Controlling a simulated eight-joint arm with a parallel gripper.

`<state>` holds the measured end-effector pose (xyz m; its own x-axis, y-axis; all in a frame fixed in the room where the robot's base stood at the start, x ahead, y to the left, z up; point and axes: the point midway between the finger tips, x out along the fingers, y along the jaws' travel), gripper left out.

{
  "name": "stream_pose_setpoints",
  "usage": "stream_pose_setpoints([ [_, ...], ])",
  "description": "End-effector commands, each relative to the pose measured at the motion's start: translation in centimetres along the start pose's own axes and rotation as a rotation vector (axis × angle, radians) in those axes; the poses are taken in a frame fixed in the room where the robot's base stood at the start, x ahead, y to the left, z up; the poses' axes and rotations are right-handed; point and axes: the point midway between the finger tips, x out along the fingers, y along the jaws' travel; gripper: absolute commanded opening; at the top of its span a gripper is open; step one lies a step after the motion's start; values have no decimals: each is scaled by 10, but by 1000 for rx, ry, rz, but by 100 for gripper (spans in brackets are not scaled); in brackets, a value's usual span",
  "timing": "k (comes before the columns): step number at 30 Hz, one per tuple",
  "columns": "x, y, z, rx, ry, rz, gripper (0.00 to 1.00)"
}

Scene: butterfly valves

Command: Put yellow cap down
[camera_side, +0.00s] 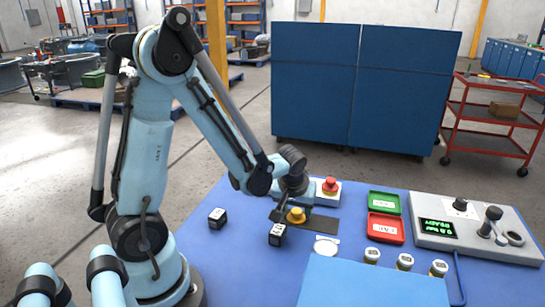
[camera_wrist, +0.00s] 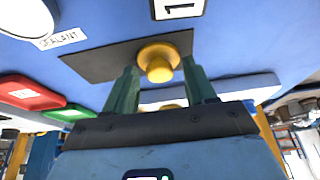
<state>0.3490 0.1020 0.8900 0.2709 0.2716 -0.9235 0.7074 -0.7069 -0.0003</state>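The yellow cap (camera_side: 296,215) is at the dark rectangular mat (camera_side: 322,226) on the blue table, below my wrist. In the wrist view the yellow cap (camera_wrist: 158,62) appears round with a raised knob, and it sits between the tips of my two green fingers. My gripper (camera_wrist: 160,66) points down at the mat (camera_wrist: 100,62), and the fingertips come right up to both sides of the cap. It appears shut on the cap. I cannot tell whether the cap's underside touches the mat.
Two black cubes (camera_side: 277,234) (camera_side: 217,218) stand left of the mat. A red stop button (camera_side: 330,185) is behind it. Green (camera_side: 384,203) and red (camera_side: 386,228) trays, several small jars (camera_side: 404,262) and a grey control panel (camera_side: 475,228) stand to the right.

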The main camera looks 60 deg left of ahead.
Motion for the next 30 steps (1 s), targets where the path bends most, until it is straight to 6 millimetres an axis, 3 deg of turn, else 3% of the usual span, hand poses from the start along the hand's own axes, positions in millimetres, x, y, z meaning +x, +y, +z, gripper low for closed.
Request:
stream_pose_setpoints([
  [11, -5, 0, -1, 0, 0, 0, 55],
  [30, -76, 0, -1, 2, 0, 0, 55],
])
